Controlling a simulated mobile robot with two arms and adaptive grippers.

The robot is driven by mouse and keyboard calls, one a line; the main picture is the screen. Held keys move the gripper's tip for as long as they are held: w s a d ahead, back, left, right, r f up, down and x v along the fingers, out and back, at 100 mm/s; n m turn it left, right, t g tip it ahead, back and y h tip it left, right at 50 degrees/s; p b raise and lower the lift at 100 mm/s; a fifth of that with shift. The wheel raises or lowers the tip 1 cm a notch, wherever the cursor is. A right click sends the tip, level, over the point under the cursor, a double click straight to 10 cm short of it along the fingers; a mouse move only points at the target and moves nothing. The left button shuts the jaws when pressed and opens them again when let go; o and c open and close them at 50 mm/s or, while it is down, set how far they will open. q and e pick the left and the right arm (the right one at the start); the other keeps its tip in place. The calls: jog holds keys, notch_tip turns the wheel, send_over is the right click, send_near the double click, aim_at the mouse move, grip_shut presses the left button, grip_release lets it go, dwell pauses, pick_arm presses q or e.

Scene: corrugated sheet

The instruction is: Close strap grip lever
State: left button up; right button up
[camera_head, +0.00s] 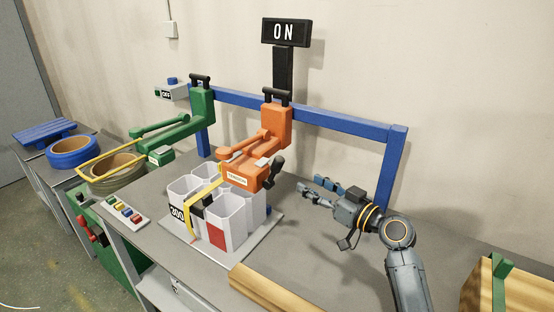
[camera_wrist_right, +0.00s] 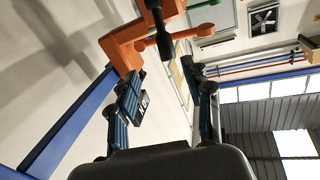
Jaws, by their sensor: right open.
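The orange strapping tool (camera_head: 265,140) hangs from the blue rail, with a pale label on its front and a yellow strap running below it. A black-handled lever (camera_head: 276,172) sticks out at its lower right. In the right wrist view the orange tool (camera_wrist_right: 126,46) is at the top, and a black handle (camera_wrist_right: 159,32) points toward the space between my fingers. My right gripper (camera_head: 310,190) is open and empty, to the right of the tool and apart from the lever. Its fingers (camera_wrist_right: 163,75) also show in the wrist view. My left gripper is not in view.
Several white containers (camera_head: 228,218) stand on a plate under the tool. A green tool (camera_head: 200,112) hangs at the left. The blue rail's post (camera_head: 392,165) stands behind my right arm. A wooden piece (camera_head: 272,287) lies at the front edge. A black "ON" sign (camera_head: 285,33) stands above.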

aim_at(281, 167)
jog(key=w+a, duration=0.1)
jog(key=a, duration=0.1)
jog(key=w+a+r+p, duration=0.1)
jog(key=w+a, duration=0.1)
jog(key=shift+w+a, duration=0.15)
jog(key=shift+w, duration=0.05)
jog(key=x, duration=0.3)
jog(key=shift+w+f+p, duration=0.15)
jog(key=shift+w+p, duration=0.1)
jog(key=shift+p, duration=0.15)
jog(key=x, duration=0.2)
jog(key=shift+w+a, duration=0.55)
jog(key=shift+w, duration=0.1)
jog(key=shift+c, duration=0.8)
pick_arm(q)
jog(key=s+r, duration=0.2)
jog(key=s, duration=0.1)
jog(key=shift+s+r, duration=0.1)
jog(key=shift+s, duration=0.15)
pick_arm(e)
grip_shut()
